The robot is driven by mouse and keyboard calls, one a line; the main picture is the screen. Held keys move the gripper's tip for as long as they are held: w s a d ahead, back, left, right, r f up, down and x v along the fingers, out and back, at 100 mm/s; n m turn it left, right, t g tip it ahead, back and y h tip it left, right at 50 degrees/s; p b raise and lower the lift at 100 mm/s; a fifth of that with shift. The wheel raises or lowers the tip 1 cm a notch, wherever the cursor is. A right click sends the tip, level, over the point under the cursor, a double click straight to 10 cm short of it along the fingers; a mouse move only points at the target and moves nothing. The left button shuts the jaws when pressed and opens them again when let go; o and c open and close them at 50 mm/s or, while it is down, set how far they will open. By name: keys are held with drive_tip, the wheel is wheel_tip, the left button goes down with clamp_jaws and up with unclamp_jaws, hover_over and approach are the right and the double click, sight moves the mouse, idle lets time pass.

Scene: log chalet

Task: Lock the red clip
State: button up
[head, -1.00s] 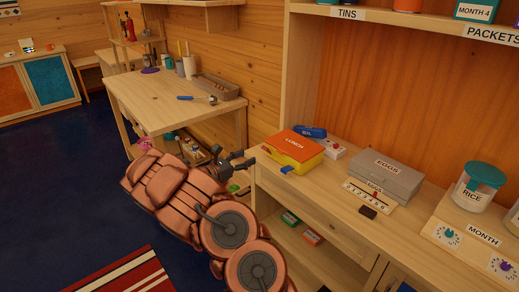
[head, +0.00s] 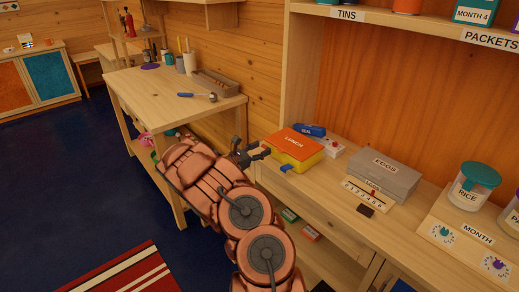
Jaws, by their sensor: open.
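The lunch box (head: 293,146), with an orange lid marked LUNCH and a yellow body, sits on the wooden counter in the head view. A blue clip (head: 287,169) sticks out low on its near side. I cannot make out a red clip on the box; its far sides are hidden. My gripper (head: 262,150) is open and empty, just left of the box's left corner. A small gap seems to separate them, but the depth is hard to tell.
A blue case (head: 311,130) and a white block with a red knob (head: 333,145) stand behind the box. The grey EGGS carton (head: 384,172), a number scale (head: 366,192) and a dark block (head: 365,210) lie to the right. The counter's front strip is mostly clear.

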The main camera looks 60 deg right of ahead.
sight(270, 143)
drive_tip(key=shift+c, duration=0.2)
clamp_jaws()
drive_tip(key=shift+r, duration=0.1)
drive_tip(key=shift+d+r+y+p, duration=0.3)
drive_tip(key=shift+r+y, duration=0.25)
drive_tip(key=shift+y, duration=0.25)
drive_tip(key=shift+s+d+r+t+y+p, duration=0.2)
drive_tip(key=shift+d+r+t+y+p, duration=0.25)
drive_tip(key=shift+y+p, duration=0.55)
drive_tip(key=y+p, duration=0.1)
drive_tip(key=p, duration=0.1)
drive_tip(key=shift+s+d+r+t+y+p, duration=0.1)
drive_tip(key=shift+d+t+y+p, duration=0.2)
drive_tip(key=shift+d+y, duration=0.1)
